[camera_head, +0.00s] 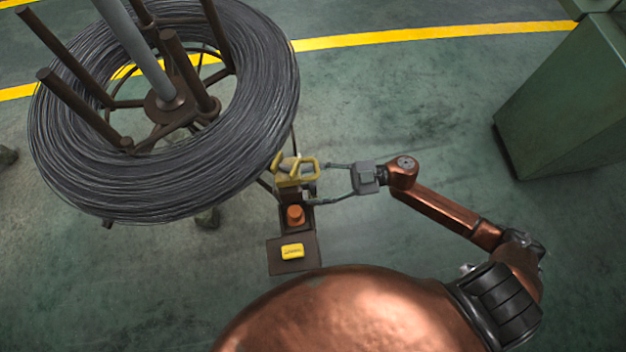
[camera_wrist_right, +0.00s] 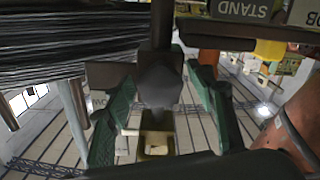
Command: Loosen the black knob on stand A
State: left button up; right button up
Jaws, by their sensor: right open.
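The stand (camera_head: 162,105) with a large coil of dark wire (camera_head: 250,95) is at upper left in the head view. A yellow-handled fitting (camera_head: 300,168) is at its right side. My right gripper (camera_head: 318,184) is open just right of this fitting. In the right wrist view, a dark rounded part that looks like the black knob (camera_wrist_right: 158,84) shows between the two green-padded fingers of the gripper (camera_wrist_right: 162,115). I cannot tell whether the fingers touch it. The knob is not clear in the head view. My left gripper is not in view.
An orange round part (camera_head: 295,215) and a dark plate (camera_head: 283,265) bearing a yellow block (camera_head: 292,251) lie below the fitting. A "STAND" label (camera_wrist_right: 242,9) appears upside down in the wrist view. A green cabinet (camera_head: 560,110) stands at right; floor between is clear.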

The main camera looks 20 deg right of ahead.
jog(key=shift+c, duration=0.4)
jog(key=c, duration=1.1)
